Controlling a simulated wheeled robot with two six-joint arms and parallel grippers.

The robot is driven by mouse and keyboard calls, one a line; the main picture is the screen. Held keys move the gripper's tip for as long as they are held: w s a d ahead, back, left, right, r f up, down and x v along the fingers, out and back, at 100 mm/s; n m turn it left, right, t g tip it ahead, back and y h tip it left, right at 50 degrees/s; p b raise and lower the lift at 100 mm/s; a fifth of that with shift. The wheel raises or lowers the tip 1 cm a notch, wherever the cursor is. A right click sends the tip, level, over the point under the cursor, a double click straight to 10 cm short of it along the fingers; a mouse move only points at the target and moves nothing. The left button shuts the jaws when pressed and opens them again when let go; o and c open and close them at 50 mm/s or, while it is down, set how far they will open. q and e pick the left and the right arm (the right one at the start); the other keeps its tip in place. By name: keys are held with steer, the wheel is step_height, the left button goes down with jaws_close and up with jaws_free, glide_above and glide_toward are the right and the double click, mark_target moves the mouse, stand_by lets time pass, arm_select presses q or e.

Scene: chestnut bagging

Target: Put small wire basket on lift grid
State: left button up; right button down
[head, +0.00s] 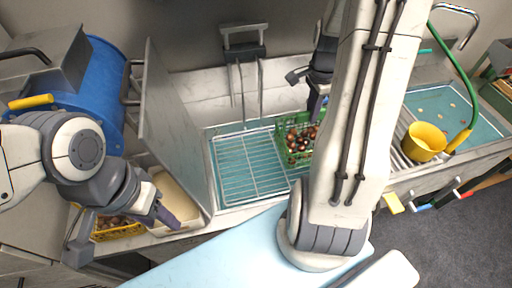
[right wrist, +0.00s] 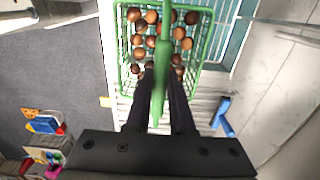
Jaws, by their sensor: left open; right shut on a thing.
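The small wire basket (head: 281,150) is green and holds several brown chestnuts. It is at the right part of the lift grid (head: 237,170), a white wire rack in the sink basin. My right gripper (right wrist: 160,88) is shut on the basket's green handle in the right wrist view, with the basket (right wrist: 204,58) beyond the fingers. In the head view my right arm hides part of the basket and gripper. I cannot tell whether the basket touches the grid. My left gripper (head: 122,232) is open and empty at the left, over the counter edge.
A yellow crate (head: 120,233) with chestnuts and a pale tray (head: 178,195) lie below my left gripper. A blue drum (head: 98,80) stands at the left. A metal panel (head: 170,120) borders the basin. A yellow pot (head: 424,141) sits by the right sink.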

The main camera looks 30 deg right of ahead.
steer(key=shift+w, duration=0.35)
arm_select(q)
steer(key=r+p, duration=0.5)
steer(key=shift+w+r, duration=0.25)
steer(key=shift+w, duration=0.15)
arm_select(e)
steer(key=w+a+f, duration=0.5)
steer(key=a+f, duration=0.5)
steer(key=f, duration=0.1)
steer(key=shift+a, duration=0.3)
steer(key=shift+f, duration=0.1)
steer(key=c, duration=0.8)
jaws_free()
arm_select(q)
steer(key=shift+f, duration=0.1)
arm_select(e)
steer(key=shift+s, duration=0.1)
